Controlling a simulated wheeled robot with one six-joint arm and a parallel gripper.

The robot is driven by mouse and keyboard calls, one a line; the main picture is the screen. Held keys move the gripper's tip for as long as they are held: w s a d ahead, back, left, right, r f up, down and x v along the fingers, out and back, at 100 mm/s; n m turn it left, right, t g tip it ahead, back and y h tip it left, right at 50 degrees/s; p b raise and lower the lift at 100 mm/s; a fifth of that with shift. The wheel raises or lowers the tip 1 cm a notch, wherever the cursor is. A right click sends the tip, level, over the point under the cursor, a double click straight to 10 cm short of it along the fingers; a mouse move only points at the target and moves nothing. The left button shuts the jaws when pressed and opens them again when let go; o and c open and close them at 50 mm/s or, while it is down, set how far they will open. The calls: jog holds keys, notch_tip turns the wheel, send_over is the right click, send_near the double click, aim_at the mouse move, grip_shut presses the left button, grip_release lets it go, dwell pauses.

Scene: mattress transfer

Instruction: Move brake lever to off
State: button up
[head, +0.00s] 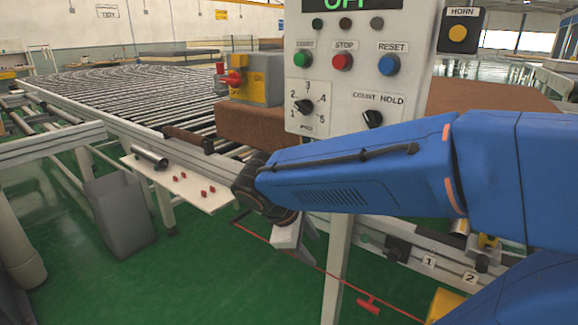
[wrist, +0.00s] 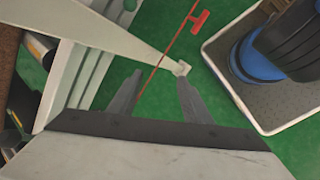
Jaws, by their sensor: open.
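No lever in view carries a readable brake label, so I cannot tell for certain which one is the brake lever. A dark handle (head: 187,137) lies along the near edge of the roller conveyor in the head view. A red handle (head: 235,78) sits on a grey and yellow box left of the control panel. My gripper (wrist: 157,88) is open and empty in the wrist view, its fingers pointing down over the green floor. A red cord passes beyond the fingers, close to a pale post. In the head view, my gripper is low beneath the panel, its fingertips unclear.
The control panel (head: 335,75) stands behind my blue arm. A red T-handle (head: 368,305) hangs on the cord; it also shows in the wrist view (wrist: 200,22). Fittings marked 1 and 2 are lower right.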

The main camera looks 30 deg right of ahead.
jog(key=w+a+r+n+t+h, duration=0.1)
jog(key=w+a+r+n+h, duration=0.15)
jog(key=w+n+h, duration=0.35)
jog(key=w+a+r+n+t+h, duration=0.1)
jog(key=w+r+n+h, duration=0.15)
jog(key=w, duration=0.55)
jog(key=w+a+r+n+t+h, duration=0.25)
jog(key=w+n, duration=0.25)
jog(key=w, duration=0.3)
jog(key=shift+g, duration=0.25)
jog(key=x, duration=0.5)
jog(key=r+x, duration=0.1)
jog(key=x, duration=1.1)
jog(key=shift+s+d+r, duration=0.2)
jog(key=shift+d+r, duration=0.05)
jog(key=shift+c, duration=0.4)
grip_shut()
